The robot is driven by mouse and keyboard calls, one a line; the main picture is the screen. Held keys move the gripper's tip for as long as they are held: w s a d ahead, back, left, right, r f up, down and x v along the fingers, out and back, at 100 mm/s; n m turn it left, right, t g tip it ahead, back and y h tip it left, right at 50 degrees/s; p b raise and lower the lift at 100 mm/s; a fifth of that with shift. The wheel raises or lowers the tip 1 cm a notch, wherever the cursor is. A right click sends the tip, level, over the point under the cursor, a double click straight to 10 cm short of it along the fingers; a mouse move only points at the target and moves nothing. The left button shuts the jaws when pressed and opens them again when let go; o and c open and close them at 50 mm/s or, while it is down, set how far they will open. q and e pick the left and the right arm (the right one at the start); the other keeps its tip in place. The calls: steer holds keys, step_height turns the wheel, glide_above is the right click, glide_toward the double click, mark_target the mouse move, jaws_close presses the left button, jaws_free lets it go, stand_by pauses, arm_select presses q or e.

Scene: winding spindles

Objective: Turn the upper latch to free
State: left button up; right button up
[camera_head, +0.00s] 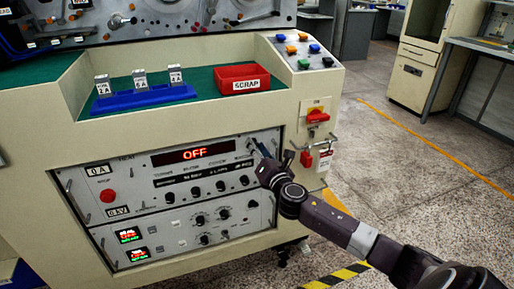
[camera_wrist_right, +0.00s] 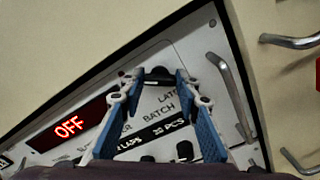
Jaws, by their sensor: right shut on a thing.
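The upper latch (camera_wrist_right: 158,73) is a small black knob near the top right corner of the upper panel, above lettering that starts "LAT". My right gripper (camera_head: 256,146) reaches the panel's upper right corner. In the right wrist view my right gripper (camera_wrist_right: 157,80) has its blue-padded fingers on both sides of the knob, shut on it. Which way the knob is turned is hard to tell. In the head view the fingers mostly hide it. My left gripper is not in view.
The red display (camera_head: 194,153) reads OFF. Metal handles (camera_wrist_right: 228,88) stand out right of the knob. A red-yellow switch (camera_head: 317,116) and a red lock-like block (camera_head: 306,159) are on the cabinet's right face. A red SCRAP bin (camera_head: 242,79) and a blue rack (camera_head: 143,98) stand above.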

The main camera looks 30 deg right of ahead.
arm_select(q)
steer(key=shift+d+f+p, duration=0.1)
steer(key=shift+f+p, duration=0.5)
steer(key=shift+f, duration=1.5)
arm_select(e)
steer(key=shift+d+f+m, duration=0.1)
steer(key=shift+d+m, duration=0.05)
steer(key=shift+m, duration=5.45)
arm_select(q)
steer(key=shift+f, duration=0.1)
arm_select(e)
steer(key=o, duration=1.2)
steer(key=shift+c, duration=0.2)
steer(key=v, duration=1.2)
